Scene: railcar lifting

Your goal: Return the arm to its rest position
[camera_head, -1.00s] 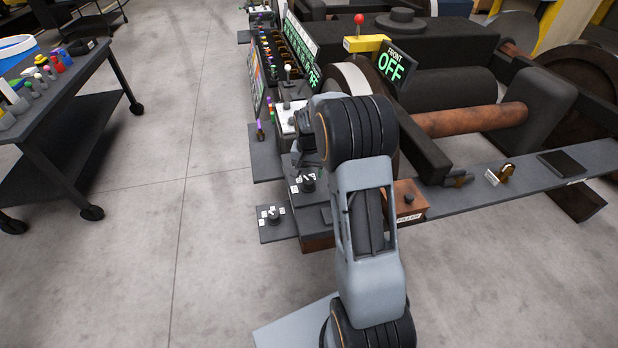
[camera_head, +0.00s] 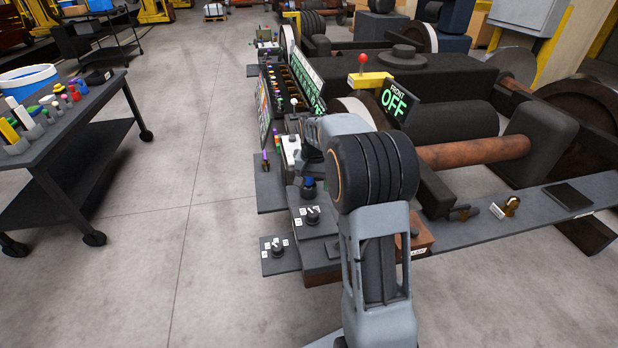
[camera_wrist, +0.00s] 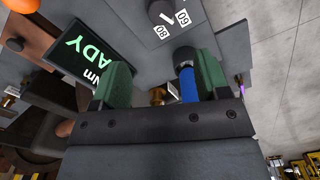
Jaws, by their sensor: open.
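My gripper (camera_wrist: 162,78) shows in the wrist view as two green fingers spread apart on a dark palm. A blue cylinder with a dark end (camera_wrist: 188,85) shows between the fingers, closer to the right one; I cannot tell its depth or whether it touches. In the head view my arm (camera_head: 372,200) is bent over the control panels at the railcar's near end. My gripper is mostly hidden there behind the arm. A blue-topped knob (camera_head: 308,186) stands left of the arm, on the stepped control shelf.
A black screen with green letters (camera_wrist: 90,55) lies left of the fingers in the wrist view, near a dial (camera_wrist: 163,14). In the head view, a "FRONT OFF" display (camera_head: 395,101) and rusty shaft (camera_head: 475,152) are right. A tool cart (camera_head: 70,150) stands left, with open floor between.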

